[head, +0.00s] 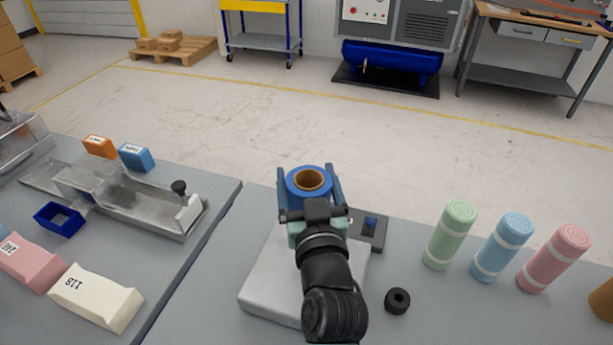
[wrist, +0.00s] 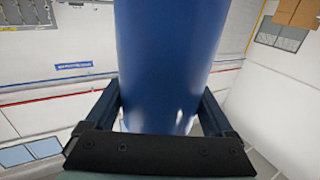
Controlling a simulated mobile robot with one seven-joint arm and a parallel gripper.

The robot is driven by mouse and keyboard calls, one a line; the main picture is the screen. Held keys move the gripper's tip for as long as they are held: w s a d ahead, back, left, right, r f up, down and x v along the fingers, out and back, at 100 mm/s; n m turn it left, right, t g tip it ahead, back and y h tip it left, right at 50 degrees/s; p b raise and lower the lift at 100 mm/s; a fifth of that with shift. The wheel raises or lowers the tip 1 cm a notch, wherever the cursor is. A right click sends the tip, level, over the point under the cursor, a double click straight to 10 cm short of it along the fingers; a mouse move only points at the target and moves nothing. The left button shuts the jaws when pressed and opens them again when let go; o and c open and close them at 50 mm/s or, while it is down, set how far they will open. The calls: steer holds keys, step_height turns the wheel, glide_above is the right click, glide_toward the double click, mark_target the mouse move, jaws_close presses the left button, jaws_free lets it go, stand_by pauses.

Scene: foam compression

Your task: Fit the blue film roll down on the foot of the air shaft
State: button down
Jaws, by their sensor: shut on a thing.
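The blue film roll (head: 293,188) has a brown cardboard core with a dark hole at its top. It stands about upright between the fingers of my gripper (head: 309,185), which is shut on it. In the wrist view the roll (wrist: 170,60) fills the middle, with a finger of my gripper (wrist: 165,108) on each side. The roll's lower end is hidden behind my arm in the head view. The air shaft and its foot cannot be made out; my arm and the roll may hide them.
A light grey block (head: 268,280) lies under my arm. A dark plate with a blue button (head: 371,222) is right of the roll. A black ring (head: 397,301) lies on the table. Green (head: 451,235), blue (head: 502,247) and pink (head: 554,258) rolls stand at right.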

steer(key=shift+f+b, duration=0.6)
steer(key=shift+f, duration=0.25)
steer(key=shift+f+b, duration=1.7)
steer(key=shift+b, duration=0.25)
steer(key=shift+f+b, duration=0.3)
steer(key=shift+f+b, duration=1.85)
steer(key=shift+f, duration=0.2)
steer(key=shift+f+b, duration=0.4)
steer(key=shift+b, duration=0.2)
steer(key=shift+f, duration=0.2)
